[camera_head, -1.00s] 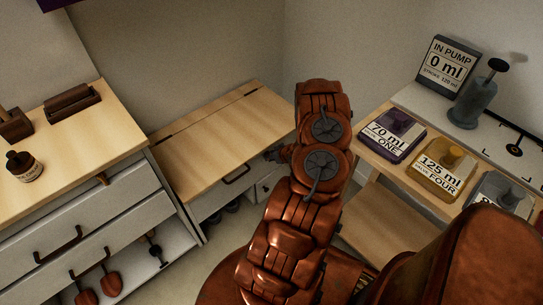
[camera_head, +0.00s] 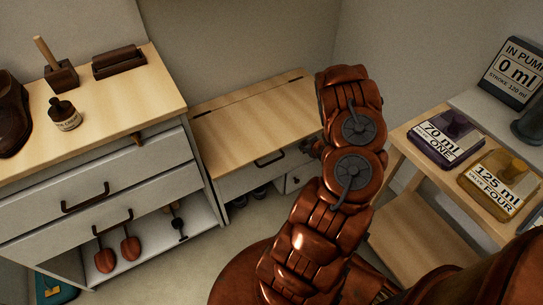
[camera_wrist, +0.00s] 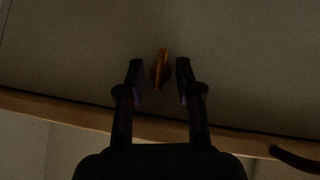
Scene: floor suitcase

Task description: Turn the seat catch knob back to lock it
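The seat is a low bench with a light wooden lid (camera_head: 250,125) and a grey front with a dark handle (camera_head: 270,160). In the wrist view the orange-brown catch knob (camera_wrist: 161,66) is a narrow bar, slightly tilted from upright, on a plain grey panel (camera_wrist: 230,60). My gripper (camera_wrist: 159,72) is open, with one dark finger on each side of the knob and a gap visible on both sides. In the head view my gripper (camera_head: 312,148) is small and partly hidden by my arm at the bench's front right; the knob is hidden there.
A drawer cabinet (camera_head: 100,190) stands left, with a small bottle (camera_head: 64,115) and brushes on top. A wooden stand (camera_head: 410,165) with a purple container (camera_head: 447,140) and a yellow container (camera_head: 500,185) is close on the right. Floor shows between them.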

